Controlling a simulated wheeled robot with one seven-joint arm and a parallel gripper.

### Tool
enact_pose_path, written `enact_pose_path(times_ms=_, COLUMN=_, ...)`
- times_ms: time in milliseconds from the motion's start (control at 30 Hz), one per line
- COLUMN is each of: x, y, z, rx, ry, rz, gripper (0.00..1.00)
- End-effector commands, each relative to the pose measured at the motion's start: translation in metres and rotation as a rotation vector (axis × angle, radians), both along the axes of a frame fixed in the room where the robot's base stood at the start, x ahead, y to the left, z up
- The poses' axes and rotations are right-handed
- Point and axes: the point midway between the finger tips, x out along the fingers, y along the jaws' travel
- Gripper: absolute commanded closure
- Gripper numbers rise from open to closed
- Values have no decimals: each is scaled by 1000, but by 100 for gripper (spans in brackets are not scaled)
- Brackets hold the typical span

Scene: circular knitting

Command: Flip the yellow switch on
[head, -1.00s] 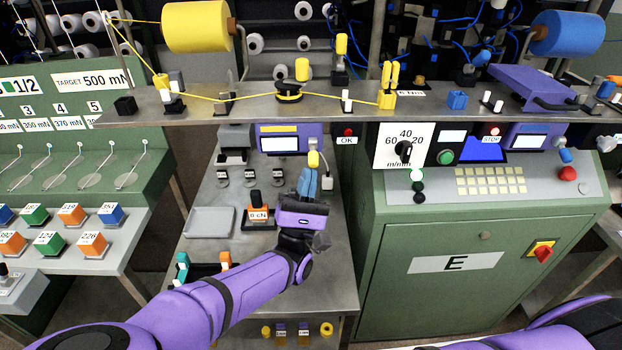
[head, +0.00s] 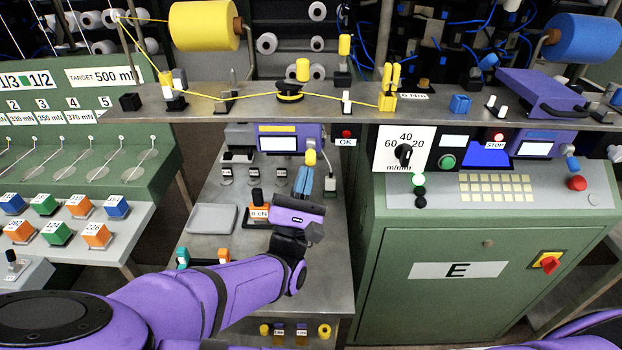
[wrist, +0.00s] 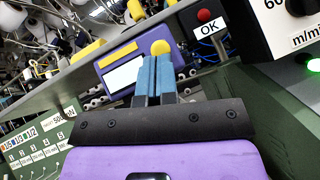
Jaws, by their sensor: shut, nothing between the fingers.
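A yellow rounded knob (head: 310,157), the likeliest yellow switch, stands at the right end of a purple box with a display (head: 288,138). The knob also shows in the wrist view (wrist: 160,47), just beyond my fingertips. My gripper (head: 304,176) is shut and empty, its blue fingers pointing at the knob from the near side. In the wrist view the shut fingers (wrist: 156,72) cover the knob's lower part. I cannot tell whether they touch it, or which way the switch is set.
A metal shelf (head: 240,107) with yellow yarn runs above the work table. A red button with an OK label (head: 346,141) is right of the knob. A green cabinet (head: 480,230) with a red-on-yellow rotary switch (head: 547,262) stands at the right. A grey tray (head: 212,218) lies left.

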Motion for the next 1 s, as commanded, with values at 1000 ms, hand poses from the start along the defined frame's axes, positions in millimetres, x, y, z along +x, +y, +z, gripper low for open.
enact_pose_path(times_ms=1000, x=-10, y=7, z=36, rx=11, ry=264, rz=0, gripper=100)
